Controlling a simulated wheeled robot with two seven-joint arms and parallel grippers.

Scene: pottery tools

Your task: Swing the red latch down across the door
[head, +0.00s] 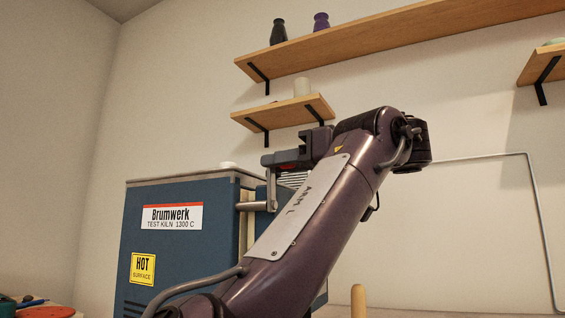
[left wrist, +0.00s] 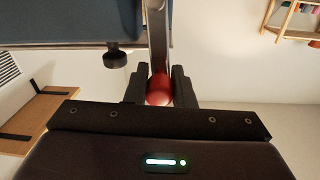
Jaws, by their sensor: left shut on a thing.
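The blue kiln (head: 185,255) stands at left with a "Brumwerk" label; its door side is largely hidden behind my left arm. The latch's grey metal bar (head: 271,188) stands about upright at the kiln's upper right edge, by a short horizontal pin. In the left wrist view the bar (left wrist: 158,35) ends in a red knob (left wrist: 158,90). My left gripper (head: 279,160) is at the bar's upper end. In the left wrist view its two dark fingers (left wrist: 158,84) are shut on the red knob, one on each side. My right gripper is not in view.
A small wooden shelf (head: 290,113) is on the wall just above the gripper, and a longer shelf (head: 390,40) with dark vases is higher. A black knob (left wrist: 115,57) sticks out near the kiln. A grey pipe (head: 535,200) runs along the right wall.

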